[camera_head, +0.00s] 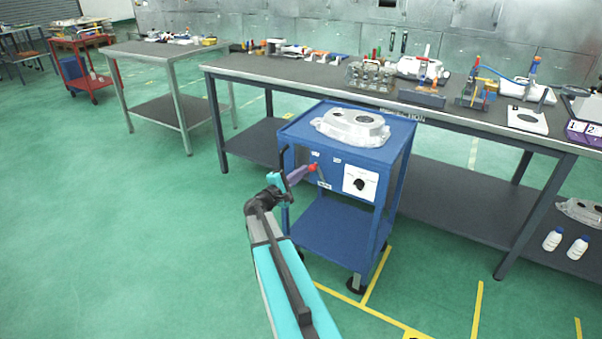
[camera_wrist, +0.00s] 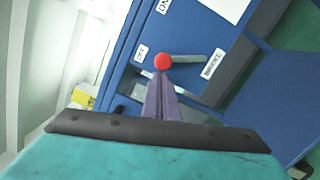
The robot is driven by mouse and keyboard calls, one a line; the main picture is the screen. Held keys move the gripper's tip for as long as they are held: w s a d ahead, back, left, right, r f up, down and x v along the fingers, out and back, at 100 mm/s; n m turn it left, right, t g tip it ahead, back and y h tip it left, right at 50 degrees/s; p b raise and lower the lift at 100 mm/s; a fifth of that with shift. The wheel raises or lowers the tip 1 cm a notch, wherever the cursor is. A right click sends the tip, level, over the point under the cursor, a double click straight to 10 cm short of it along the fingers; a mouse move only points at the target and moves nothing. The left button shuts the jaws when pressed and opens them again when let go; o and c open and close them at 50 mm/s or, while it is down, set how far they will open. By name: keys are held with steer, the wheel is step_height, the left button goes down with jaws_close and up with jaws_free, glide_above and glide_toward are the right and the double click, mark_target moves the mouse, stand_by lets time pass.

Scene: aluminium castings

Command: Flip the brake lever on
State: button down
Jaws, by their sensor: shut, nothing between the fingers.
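The brake lever is on the front panel of a blue cart (camera_head: 340,153). Its red ball knob (camera_head: 313,167) shows at the panel's left part, and in the wrist view the knob (camera_wrist: 163,62) sits at the end of a grey lever arm (camera_wrist: 188,59) that runs right. My gripper (camera_head: 306,170) has purple fingers, shut and empty, with the tips right at the knob. In the wrist view the fingertips (camera_wrist: 161,76) overlap the knob's lower edge; I cannot tell whether they touch it. White labels, one seeming to read OFF (camera_wrist: 141,53), lie around the lever.
A metal casting (camera_head: 350,126) lies on the cart top. A white plate with a black dial (camera_head: 360,184) is right of the lever. A long grey workbench (camera_head: 290,70) with several parts stands behind the cart. The green floor left of the cart is clear.

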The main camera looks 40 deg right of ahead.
mark_target(320, 172)
steer(key=shift+s+d+r+m+b, duration=0.1)
steer(key=shift+s+r+m+b, duration=0.25)
steer(key=shift+b, duration=0.65)
steer(key=s+m+b, duration=0.2)
steer(key=m+b, duration=0.1)
steer(key=b, duration=0.2)
steer(key=s+d+r+m+b, duration=0.1)
steer(key=s+m+b, duration=0.1)
steer(key=m+b, duration=0.2)
steer(key=s+r+m+y+b, duration=0.1)
steer(key=s+m+b, duration=0.2)
steer(key=b, duration=0.3)
steer(key=shift+d+m+b, duration=0.25)
steer(key=shift+d+b, duration=0.1)
steer(key=shift+s, duration=0.1)
steer(key=shift+r, duration=0.1)
steer(key=w+a+r+p, duration=0.1)
steer(key=a+r+p, duration=0.1)
steer(key=a, duration=0.9)
steer(key=shift+w+r, duration=0.25)
steer(key=shift+r, duration=0.25)
